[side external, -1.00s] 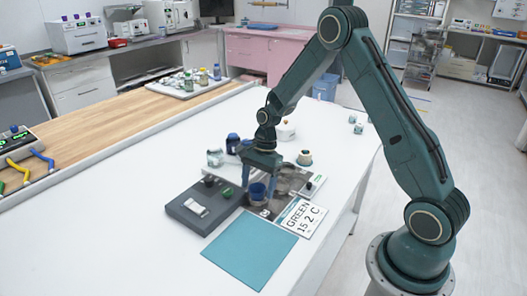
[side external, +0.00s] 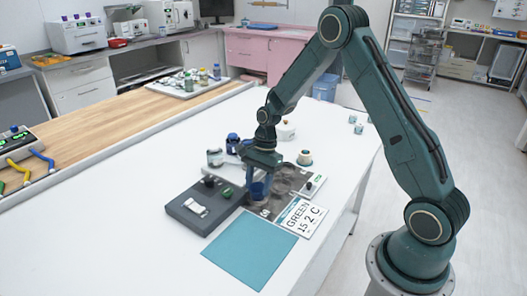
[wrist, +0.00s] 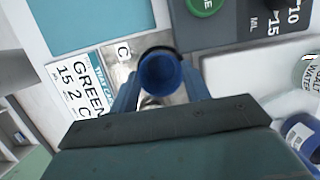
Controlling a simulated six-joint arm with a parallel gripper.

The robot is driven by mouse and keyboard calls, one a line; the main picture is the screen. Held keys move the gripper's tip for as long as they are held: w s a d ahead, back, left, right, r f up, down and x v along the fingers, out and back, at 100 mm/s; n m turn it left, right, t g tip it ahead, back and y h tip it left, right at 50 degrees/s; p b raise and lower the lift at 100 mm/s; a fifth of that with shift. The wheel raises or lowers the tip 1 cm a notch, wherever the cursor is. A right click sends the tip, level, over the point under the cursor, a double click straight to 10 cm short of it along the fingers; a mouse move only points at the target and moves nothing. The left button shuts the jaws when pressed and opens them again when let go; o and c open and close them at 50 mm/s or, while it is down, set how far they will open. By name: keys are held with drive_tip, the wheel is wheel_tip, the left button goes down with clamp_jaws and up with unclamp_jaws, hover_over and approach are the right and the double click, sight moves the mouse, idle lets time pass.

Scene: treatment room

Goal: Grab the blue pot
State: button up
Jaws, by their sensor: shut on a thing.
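The blue pot (side external: 259,189) is a small round open-topped cup over the printed grey mat in the side view. In the wrist view the pot (wrist: 160,72) shows its open mouth between the fingers. My gripper (side external: 256,184) points down with its fingers on either side of the pot and is shut on it. In the wrist view the gripper (wrist: 160,85) has one finger left and one right of the pot. I cannot tell whether the pot rests on the mat or is slightly raised.
A dark grey box with knobs (side external: 200,206) lies left of the pot. A GREEN 15 2 C card (side external: 301,218) and a teal mat (side external: 249,250) lie in front. A jar (side external: 215,157) and a dark blue bottle (side external: 232,143) stand behind. The white table's left front is clear.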

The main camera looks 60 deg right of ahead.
wheel_tip(320, 180, up, 20)
idle(0.6)
drive_tip(key=shift+a+f, duration=0.1)
idle(0.4)
